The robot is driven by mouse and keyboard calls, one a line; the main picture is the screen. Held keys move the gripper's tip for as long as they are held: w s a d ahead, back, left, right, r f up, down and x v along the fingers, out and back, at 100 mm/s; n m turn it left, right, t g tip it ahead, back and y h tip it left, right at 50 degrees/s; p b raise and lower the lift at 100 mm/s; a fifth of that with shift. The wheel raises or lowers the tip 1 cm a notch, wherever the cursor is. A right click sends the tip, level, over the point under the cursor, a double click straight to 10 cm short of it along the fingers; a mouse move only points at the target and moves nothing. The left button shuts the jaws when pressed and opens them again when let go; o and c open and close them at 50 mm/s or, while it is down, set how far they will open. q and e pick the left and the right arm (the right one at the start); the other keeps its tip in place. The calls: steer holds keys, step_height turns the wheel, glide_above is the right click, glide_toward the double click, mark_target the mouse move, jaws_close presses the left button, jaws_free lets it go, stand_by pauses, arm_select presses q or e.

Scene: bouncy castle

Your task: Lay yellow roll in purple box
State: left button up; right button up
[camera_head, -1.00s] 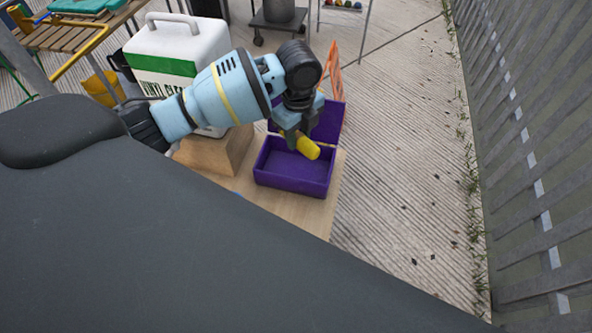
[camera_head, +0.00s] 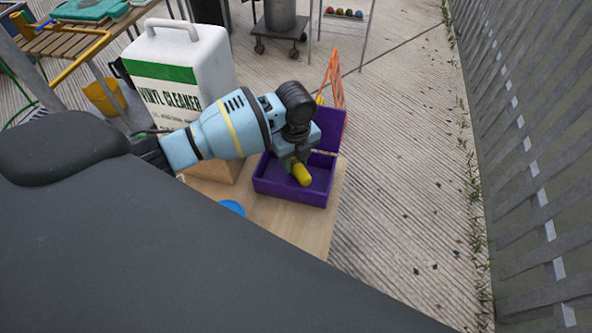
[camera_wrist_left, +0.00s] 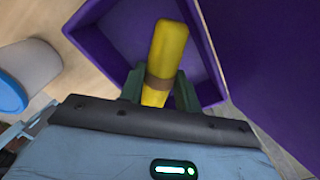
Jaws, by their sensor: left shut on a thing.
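The yellow roll (camera_head: 302,174) is held in my left gripper (camera_head: 289,163), which is shut on it. In the left wrist view the yellow roll (camera_wrist_left: 168,52) has a brown band near the fingers (camera_wrist_left: 158,88) and points out over the box. The purple box (camera_head: 318,197) is open, with its lid (camera_head: 326,130) raised at the back. The gripper and roll are over the box's inside. The box's inner floor and wall also show in the left wrist view (camera_wrist_left: 108,38). I cannot tell whether the roll touches the box floor. My right gripper is not in view.
The box stands on a wooden board (camera_head: 290,222). A blue round-topped thing (camera_head: 232,207) stands near it. A white and green vinyl cleaner jug (camera_head: 180,65) stands behind my left arm. An orange stand (camera_head: 336,80) is behind the lid.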

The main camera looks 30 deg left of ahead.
mark_target(295, 171)
arm_select(q)
steer(key=shift+f, duration=2.1)
steer(key=shift+f, duration=0.1)
steer(key=o, duration=1)
steer(key=shift+c, duration=0.2)
step_height(295, 171, up, 11)
steer(key=shift+r+p, duration=0.15)
steer(key=shift+p, duration=0.35)
steer(key=shift+r, duration=0.45)
